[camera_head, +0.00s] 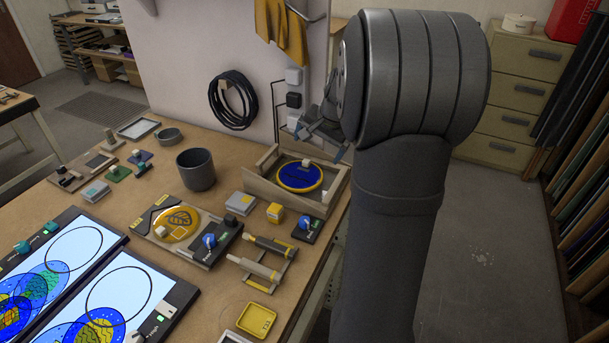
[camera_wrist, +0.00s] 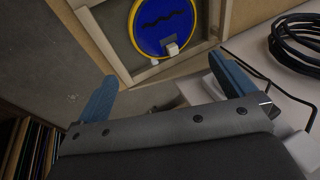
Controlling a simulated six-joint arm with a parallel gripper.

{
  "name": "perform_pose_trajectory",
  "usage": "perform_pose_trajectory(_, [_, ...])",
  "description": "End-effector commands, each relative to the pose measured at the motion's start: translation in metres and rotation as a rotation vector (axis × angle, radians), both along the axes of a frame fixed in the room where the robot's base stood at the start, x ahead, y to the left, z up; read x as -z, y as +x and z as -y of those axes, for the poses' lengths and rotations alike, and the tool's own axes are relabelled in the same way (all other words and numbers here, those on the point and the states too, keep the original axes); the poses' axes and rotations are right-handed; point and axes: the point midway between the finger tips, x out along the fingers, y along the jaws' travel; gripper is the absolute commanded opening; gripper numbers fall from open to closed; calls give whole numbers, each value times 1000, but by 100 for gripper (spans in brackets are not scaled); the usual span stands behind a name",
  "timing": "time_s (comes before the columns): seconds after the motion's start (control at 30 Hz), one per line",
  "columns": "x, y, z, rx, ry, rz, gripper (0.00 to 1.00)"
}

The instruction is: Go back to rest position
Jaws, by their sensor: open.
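My gripper (camera_head: 325,122) is at the right of the head view, above and beside the back right edge of the workbench (camera_head: 120,240). In the wrist view my gripper (camera_wrist: 165,97) shows two blue fingers spread wide with nothing between them. A blue round glass piece with a yellow rim (camera_head: 300,176) lies in a wooden tray (camera_head: 262,188) below the gripper. In the wrist view the same disc (camera_wrist: 163,25) lies beyond the fingers, apart from them. A small pale block sits on the disc.
A dark cup (camera_head: 196,169), a yellow leaf-patterned disc (camera_head: 177,223), blue-knobbed stamps and two light panels (camera_head: 130,290) crowd the bench. A coiled black cable (camera_head: 233,100) hangs on the white wall panel. Floor right of the bench is clear.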

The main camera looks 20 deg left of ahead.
Motion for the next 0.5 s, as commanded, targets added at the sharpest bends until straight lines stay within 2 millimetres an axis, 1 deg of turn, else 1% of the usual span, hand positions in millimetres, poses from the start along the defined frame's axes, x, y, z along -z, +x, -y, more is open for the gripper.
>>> perform_pose_trajectory(0.17, [-25, -4, 9, 2, 2, 6, 100])
perform_pose_trajectory(0.3, [-51, -10, 19, 1, 2, 5, 100])
perform_pose_trajectory(0.4, [-67, -13, 24, 1, 2, 4, 100])
perform_pose_trajectory(0.5, [-80, -16, 29, 1, 2, 4, 100])
